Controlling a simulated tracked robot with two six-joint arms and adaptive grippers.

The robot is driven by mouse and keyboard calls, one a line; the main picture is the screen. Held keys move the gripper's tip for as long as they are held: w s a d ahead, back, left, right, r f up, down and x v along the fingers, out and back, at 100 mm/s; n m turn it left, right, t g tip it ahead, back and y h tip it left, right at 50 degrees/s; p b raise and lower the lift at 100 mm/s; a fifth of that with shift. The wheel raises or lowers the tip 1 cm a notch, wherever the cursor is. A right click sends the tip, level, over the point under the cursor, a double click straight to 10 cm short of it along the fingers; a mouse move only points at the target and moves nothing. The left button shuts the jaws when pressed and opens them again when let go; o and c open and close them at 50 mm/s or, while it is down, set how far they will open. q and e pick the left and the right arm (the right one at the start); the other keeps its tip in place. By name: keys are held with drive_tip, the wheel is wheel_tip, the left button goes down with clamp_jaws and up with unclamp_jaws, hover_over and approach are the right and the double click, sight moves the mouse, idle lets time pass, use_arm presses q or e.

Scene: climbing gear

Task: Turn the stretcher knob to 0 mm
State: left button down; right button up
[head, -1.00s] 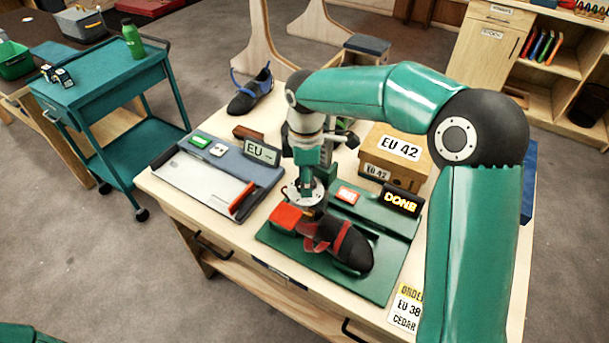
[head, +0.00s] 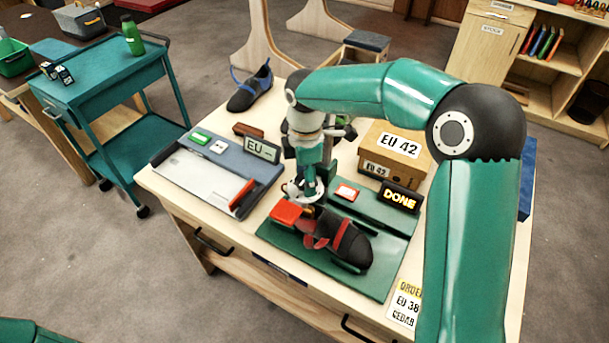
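The shoe stretcher is a green base (head: 383,282) on the workbench with a black-and-red shoe (head: 349,245) lying on it. A sign at its back right reads "DONE" (head: 401,198). A red block (head: 287,212) sits at the shoe's left end. My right gripper (head: 308,200) points down over the stretcher at the shoe's left end. Its fingers and the knob are hidden or too small to make out, so I cannot tell what it touches. My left arm shows only as a green edge at the bottom left corner; its gripper is out of view.
A measuring device (head: 205,170) with an "EU –" display stands at the left of the bench. Behind are a blue-and-black shoe (head: 248,90) and an "EU 42" box (head: 396,150). An order card (head: 405,303) reads EU 38 CEDAR. A teal cart (head: 95,85) stands left.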

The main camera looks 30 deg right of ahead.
drive_tip(key=shift+o, duration=0.4)
drive_tip(key=shift+r, duration=0.1)
drive_tip(key=shift+w+r, duration=0.1)
drive_tip(key=shift+r, duration=0.35)
wheel_tip(320, 180, up, 11)
drive_tip(key=shift+f, duration=0.1)
